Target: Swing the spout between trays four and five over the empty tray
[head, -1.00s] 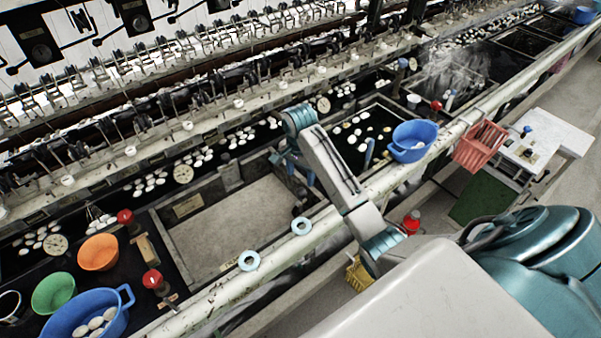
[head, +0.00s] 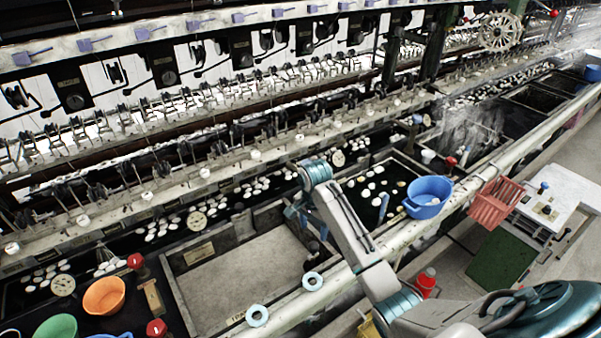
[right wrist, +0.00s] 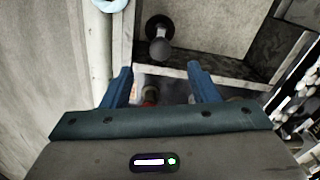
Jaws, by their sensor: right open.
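The empty tray (head: 245,274) is a pale grey, bare basin in the middle of the head view. My right gripper (head: 303,213) is over its right end, pointing down. In the right wrist view its two blue fingers (right wrist: 160,82) stand apart with nothing held between them. A dark round knob on a short grey stem (right wrist: 158,38) shows just beyond the fingertips, apart from them, beside a basin wall. It may be the spout's handle, but I cannot tell; the spout is not clear in the head view, where my arm hides part of this spot. My left gripper is not in view.
The tray to the right holds pale cocoons, with a blue basin (head: 428,196) on its rim. Two pale blue rings (head: 313,281) (head: 257,315) sit on the front rail. Red-topped fittings (head: 136,261) and an orange bowl (head: 104,296) stand left. A red basket (head: 493,203) hangs right.

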